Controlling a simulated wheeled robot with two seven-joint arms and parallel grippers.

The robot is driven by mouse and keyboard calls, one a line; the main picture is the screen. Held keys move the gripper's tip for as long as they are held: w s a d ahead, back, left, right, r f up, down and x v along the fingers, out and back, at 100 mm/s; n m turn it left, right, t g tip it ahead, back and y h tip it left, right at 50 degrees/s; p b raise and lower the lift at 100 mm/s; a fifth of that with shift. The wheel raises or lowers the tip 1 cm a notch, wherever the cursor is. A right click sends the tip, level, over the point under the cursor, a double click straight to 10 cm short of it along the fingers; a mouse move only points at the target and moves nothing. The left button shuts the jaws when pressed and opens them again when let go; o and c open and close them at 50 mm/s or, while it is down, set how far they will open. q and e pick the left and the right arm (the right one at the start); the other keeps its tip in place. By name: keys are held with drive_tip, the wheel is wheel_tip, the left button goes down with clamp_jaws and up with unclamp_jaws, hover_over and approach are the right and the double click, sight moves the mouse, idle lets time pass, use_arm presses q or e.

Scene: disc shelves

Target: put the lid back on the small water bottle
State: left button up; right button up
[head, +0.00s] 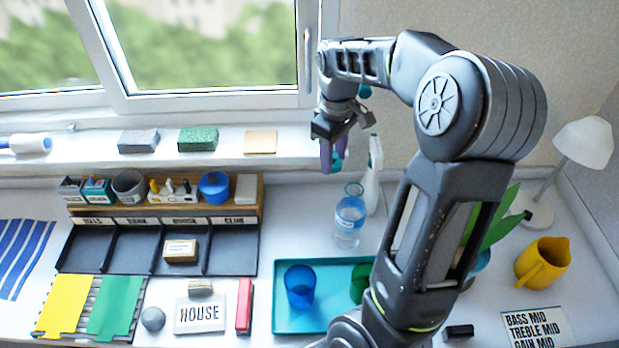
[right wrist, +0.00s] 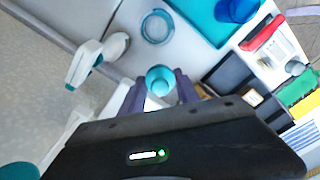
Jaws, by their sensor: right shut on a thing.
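The small water bottle (head: 349,222) is clear with a blue band and stands upright on the white counter, left of a white spray bottle. Its open round top shows in the right wrist view (right wrist: 157,27). My right gripper (head: 332,158) is raised above and slightly left of the bottle, near the window sill. It is shut on the teal lid (right wrist: 160,78), which shows between its purple fingers in the right wrist view. The lid is apart from the bottle. My left gripper is not in view.
The white spray bottle (head: 375,178) stands close beside the water bottle. A teal tray (head: 325,322) with a blue cup (head: 299,286) lies in front. A dark compartment organizer (head: 130,250) is to the left. A yellow pitcher (head: 543,264) and a white lamp (head: 584,142) are at right.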

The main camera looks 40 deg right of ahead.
drive_tip(key=s+r, duration=0.6)
drive_tip(key=s, duration=0.1)
drive_tip(key=shift+d+r+m, duration=0.2)
drive_tip(key=shift+m, duration=0.1)
drive_tip(key=shift+f, duration=0.2)
wheel_tip(320, 180, down, 6)
drive_tip(key=b, duration=0.4)
drive_tip(key=shift+b, duration=0.35)
idle(0.8)
drive_tip(key=shift+f, duration=0.2)
idle(0.6)
